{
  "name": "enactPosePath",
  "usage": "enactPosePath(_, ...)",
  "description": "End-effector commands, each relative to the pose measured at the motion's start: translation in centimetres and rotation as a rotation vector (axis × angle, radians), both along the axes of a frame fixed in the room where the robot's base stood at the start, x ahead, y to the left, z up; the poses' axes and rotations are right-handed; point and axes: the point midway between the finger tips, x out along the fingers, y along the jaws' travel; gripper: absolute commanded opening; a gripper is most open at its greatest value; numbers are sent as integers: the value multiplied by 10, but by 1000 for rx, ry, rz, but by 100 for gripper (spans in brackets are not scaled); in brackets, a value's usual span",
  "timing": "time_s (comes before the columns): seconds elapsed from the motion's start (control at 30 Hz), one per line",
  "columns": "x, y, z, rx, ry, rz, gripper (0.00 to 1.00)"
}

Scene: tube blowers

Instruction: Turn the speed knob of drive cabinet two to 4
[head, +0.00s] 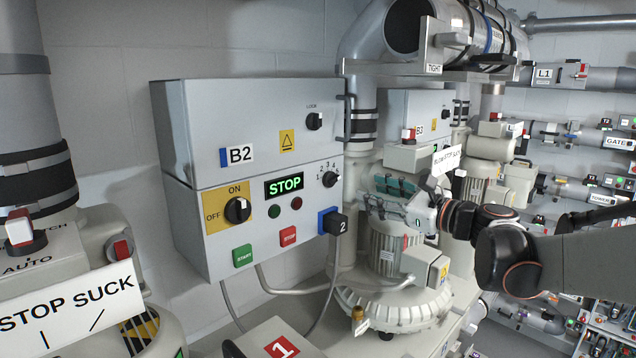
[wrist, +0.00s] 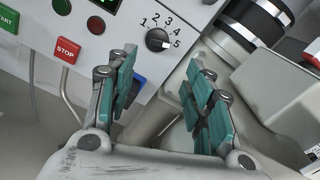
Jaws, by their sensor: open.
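Drive cabinet two, labelled B2 (head: 258,215), hangs on the wall in the head view, with STOP lit green on its display. Its small black speed knob (head: 329,180) is at the right of the lower front. In the wrist view the knob (wrist: 157,40) is ringed by the numbers 1 to 5, and its pale mark seems to face 5. My gripper (head: 398,196) has teal finger pads and is right of the cabinet, apart from the knob. In the wrist view my gripper (wrist: 163,85) is open and empty, with the knob beyond its fingertips.
A black plug on a blue socket (head: 334,222) juts out below the knob. A yellow-backed OFF/ON switch (head: 237,210), a green START button (head: 242,255) and a red STOP button (head: 288,236) share the panel. A blower motor (head: 390,255) stands below my gripper.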

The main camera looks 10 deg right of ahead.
Motion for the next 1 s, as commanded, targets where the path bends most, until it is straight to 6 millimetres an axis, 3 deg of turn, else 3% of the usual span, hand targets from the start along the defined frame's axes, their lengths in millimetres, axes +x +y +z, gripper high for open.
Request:
enactPosePath(0.3, 53, 37, 0, -1, 0, 5, 47)
enactPosePath(0.5, 76, 52, 0, -1, 0, 2, 47)
enactPosePath(0.97, 85, 58, 0, -1, 0, 2, 47)
enactPosePath(1.0, 85, 58, 0, -1, 0, 2, 40)
